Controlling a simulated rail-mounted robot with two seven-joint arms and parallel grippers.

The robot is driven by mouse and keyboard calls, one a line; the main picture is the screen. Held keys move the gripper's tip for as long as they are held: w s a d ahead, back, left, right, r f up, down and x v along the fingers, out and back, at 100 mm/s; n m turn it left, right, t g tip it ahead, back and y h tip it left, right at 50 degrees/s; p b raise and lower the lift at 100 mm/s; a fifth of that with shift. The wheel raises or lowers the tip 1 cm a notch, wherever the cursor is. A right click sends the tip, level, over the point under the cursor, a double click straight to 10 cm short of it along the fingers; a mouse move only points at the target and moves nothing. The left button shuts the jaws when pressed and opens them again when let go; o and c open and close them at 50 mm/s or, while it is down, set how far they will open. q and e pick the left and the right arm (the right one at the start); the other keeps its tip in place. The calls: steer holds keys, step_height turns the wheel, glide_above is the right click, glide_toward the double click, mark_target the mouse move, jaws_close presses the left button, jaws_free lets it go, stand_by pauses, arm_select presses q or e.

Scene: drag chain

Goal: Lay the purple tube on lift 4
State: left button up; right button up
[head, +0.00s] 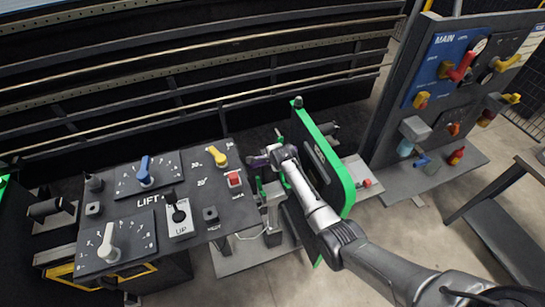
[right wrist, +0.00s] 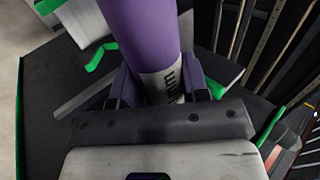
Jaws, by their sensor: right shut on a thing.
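The purple tube (right wrist: 145,35) shows large in the right wrist view, with a whitish band with dark lettering near its lower end. My right gripper (right wrist: 158,88) is shut on it at that end, one finger on each side. In the head view my right gripper (head: 272,156) is left of the green-edged dark panel, and only a small purple patch (head: 257,161) shows by it; most of the tube is hidden there. I cannot tell which part is lift 4. My left gripper is not in view.
A control console (head: 145,200) marked LIFT, with knobs and a lever, stands at left. The green-edged panel (head: 345,180) stands upright beside my right arm. A grey bracket (head: 265,215) is below the gripper. A MAIN control board (head: 460,60) is at upper right, with dark rails behind.

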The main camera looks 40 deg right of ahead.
steer(key=shift+f+b, duration=6.8)
steer(key=shift+f, duration=2.3)
steer(key=o, duration=1.1)
steer(key=shift+f, duration=0.1)
